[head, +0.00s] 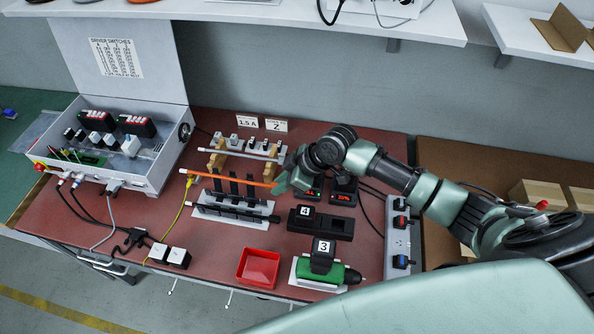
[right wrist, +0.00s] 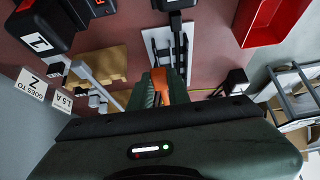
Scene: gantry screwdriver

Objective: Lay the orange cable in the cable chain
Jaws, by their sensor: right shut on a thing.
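The orange cable (head: 235,180) is a straight, thin length in the head view. Its left end is pale, and its right end runs into my right gripper (head: 283,184). That gripper is shut on it, and orange shows between the fingers in the right wrist view (right wrist: 160,82). The cable chain (head: 238,211) is black, with upright pieces, and lies on a white plate. The cable crosses by the tops of the uprights in the head view; I cannot tell whether it touches them. The chain also shows beyond the fingers in the right wrist view (right wrist: 178,52). My left gripper is out of view.
Wooden holders (head: 215,160) with grey rods stand behind the cable. A red tray (head: 258,268), a black block marked 4 (head: 320,223) and a green tool marked 3 (head: 318,271) lie in front and right. A driver box (head: 130,145) stands left, a power strip (head: 399,235) right.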

